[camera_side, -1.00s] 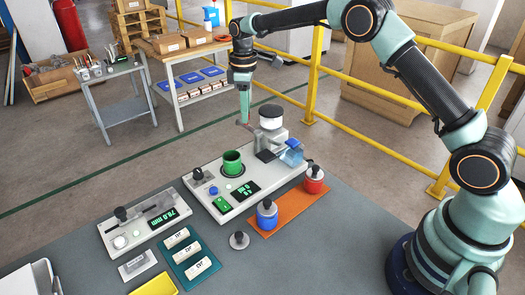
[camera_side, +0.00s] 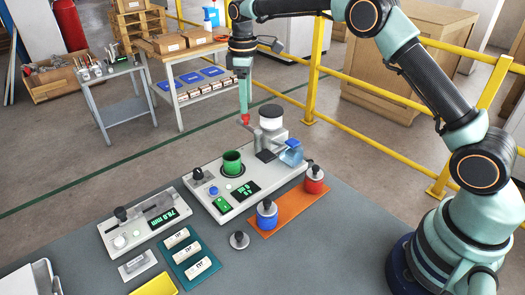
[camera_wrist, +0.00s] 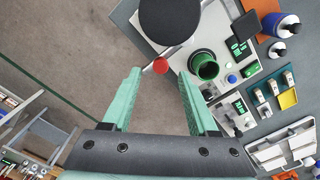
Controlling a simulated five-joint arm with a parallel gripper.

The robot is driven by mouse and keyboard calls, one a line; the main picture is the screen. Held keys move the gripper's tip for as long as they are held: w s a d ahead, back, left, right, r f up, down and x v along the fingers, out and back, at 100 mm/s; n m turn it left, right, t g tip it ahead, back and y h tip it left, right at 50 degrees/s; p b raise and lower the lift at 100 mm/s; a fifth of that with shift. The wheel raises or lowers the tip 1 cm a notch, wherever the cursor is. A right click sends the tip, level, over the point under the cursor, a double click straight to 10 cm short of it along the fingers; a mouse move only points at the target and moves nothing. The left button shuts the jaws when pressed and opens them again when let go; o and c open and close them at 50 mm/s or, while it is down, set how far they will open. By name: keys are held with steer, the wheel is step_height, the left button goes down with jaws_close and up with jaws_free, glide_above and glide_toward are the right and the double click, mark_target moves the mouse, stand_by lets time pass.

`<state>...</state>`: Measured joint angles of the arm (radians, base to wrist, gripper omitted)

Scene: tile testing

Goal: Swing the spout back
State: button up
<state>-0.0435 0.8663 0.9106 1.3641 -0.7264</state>
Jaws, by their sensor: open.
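The dispenser (camera_side: 271,138) stands at the back of the white console, with a white, dark-topped drum; in the wrist view its dark round top (camera_wrist: 168,18) shows from above. A thin arm with a red knob (camera_side: 246,119) sticks out to its left, over the console's back edge. I cannot tell clearly which part is the spout. My gripper (camera_side: 245,111) points down just above the red knob. In the wrist view my open gripper (camera_wrist: 159,74) has the knob (camera_wrist: 160,65) showing between its fingertips, with gaps at both sides. A green cup (camera_side: 232,163) stands on the console, front left of the dispenser.
A clear blue-topped container (camera_side: 291,153) sits right of the dispenser. Blue (camera_side: 267,215) and red (camera_side: 314,181) bottles stand on an orange mat (camera_side: 287,211). A second console (camera_side: 145,222) and a teal tray (camera_side: 190,256) lie front left. Yellow rails (camera_side: 375,145) run behind the table.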

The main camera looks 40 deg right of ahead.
step_height(320, 180, up, 8)
steer(key=shift+r, duration=0.25)
steer(key=s+d+r+m+t, duration=0.2)
steer(key=s+r+m+t, duration=0.15)
steer(key=s+r, duration=0.65)
steer(key=s+f+m+t, duration=0.1)
steer(key=s+f, duration=0.3)
steer(key=s, duration=0.4)
steer(key=s+f+m+t, duration=0.1)
steer(key=s+f+m, duration=0.3)
steer(key=s, duration=0.4)
steer(key=shift+s+d+f, duration=0.2)
steer(key=shift+s+f, duration=0.15)
steer(key=shift+f, duration=0.45)
